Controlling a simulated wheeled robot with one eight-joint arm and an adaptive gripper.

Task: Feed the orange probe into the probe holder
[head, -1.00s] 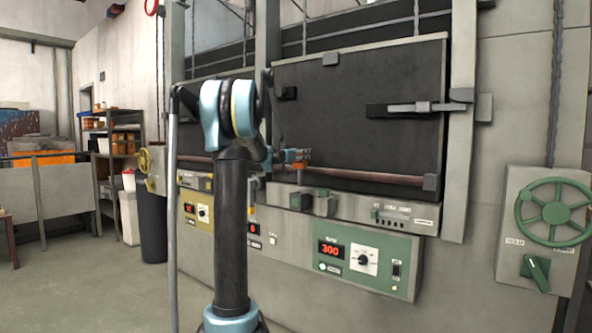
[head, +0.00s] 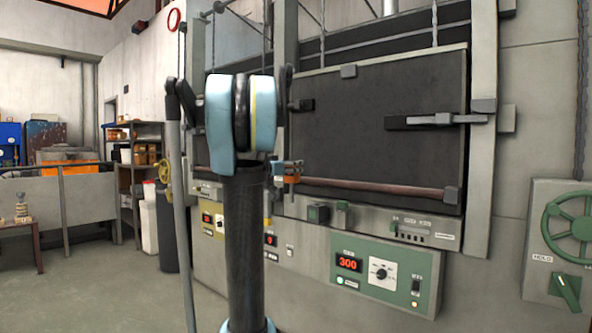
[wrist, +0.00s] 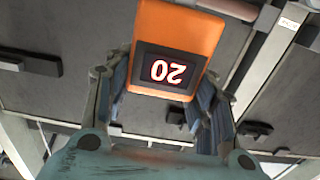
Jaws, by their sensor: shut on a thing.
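The orange probe (wrist: 185,28) fills the upper middle of the wrist view, with a dark display reading 20 upside down. My gripper (wrist: 163,85) is shut on it, one finger on each side. In the head view the orange probe (head: 291,178) is small, held in front of the furnace door's lower edge beside the reddish bar. My gripper (head: 287,167) is partly hidden there behind my arm. A dark block with a green face (head: 318,213) stands on the ledge below and right of the probe, apart from it. I cannot tell whether it is the probe holder.
The dark furnace door (head: 375,130) has a handle (head: 435,120) on its right. A green control panel (head: 385,270) reads 300 below the ledge (head: 445,236). A green handwheel (head: 570,222) is at far right. Open floor lies at left.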

